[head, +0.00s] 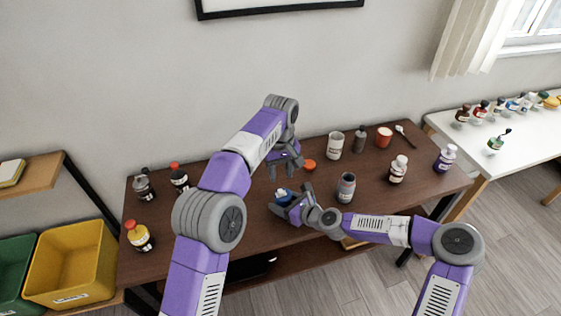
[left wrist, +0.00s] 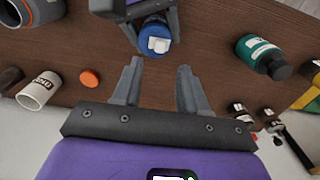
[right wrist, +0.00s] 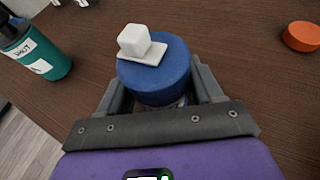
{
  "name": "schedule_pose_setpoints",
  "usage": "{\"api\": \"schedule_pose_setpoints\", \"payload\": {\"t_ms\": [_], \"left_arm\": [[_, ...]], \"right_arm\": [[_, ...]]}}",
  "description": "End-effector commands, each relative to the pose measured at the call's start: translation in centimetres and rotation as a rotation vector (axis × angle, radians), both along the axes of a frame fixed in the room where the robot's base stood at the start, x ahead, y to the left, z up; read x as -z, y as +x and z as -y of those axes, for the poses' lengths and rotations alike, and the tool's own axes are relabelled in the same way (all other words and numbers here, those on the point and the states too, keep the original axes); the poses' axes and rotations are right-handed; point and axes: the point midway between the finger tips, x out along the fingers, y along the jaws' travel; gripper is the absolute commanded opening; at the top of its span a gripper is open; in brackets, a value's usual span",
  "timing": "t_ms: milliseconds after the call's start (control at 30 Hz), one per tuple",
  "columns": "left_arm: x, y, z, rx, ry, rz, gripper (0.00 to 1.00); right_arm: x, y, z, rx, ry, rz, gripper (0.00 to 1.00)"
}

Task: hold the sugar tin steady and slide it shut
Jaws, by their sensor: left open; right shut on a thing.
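The sugar tin is a small round blue tin (head: 283,195) on the brown table. It carries a white plate with a cube knob (right wrist: 138,43), which sits off-centre towards the far left of the blue top in the right wrist view. My right gripper (head: 290,202) is shut around the tin's sides, one finger on each side; its lower body is mostly hidden. My left gripper (head: 286,168) is open and empty just behind the tin. In the left wrist view the tin (left wrist: 155,38) is ahead of my left fingertips (left wrist: 158,70), apart from them.
An orange disc (head: 309,165) lies right of my left gripper. A white can (head: 335,145), a grey jar (head: 346,188) and a red mug (head: 384,137) stand farther right. A teal bottle (right wrist: 38,50) stands left of the tin in the right wrist view. Several bottles stand at the table's left end.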

Motion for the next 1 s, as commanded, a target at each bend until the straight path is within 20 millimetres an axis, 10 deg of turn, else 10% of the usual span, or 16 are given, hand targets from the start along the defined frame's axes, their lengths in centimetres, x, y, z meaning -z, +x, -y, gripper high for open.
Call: {"api": "schedule_pose_setpoints", "payload": {"t_ms": [333,867,900,1000], "left_arm": [[-4.1,0.1,0.0,0.000,0.000,0.001,0.43],[-4.7,0.0,0.0,0.000,0.001,-0.001,0.43],[-4.7,0.0,0.0,0.000,0.001,-0.001,0.43],[-4.7,0.0,0.0,0.000,0.001,-0.001,0.43]], "right_arm": [[0.0,0.0,0.0,0.000,0.001,0.001,0.31],[0.0,0.0,0.0,0.000,0.001,0.001,0.31],[0.0,0.0,0.0,0.000,0.001,0.001,0.67],[0.0,0.0,0.0,0.000,0.001,0.001,0.82]]}}
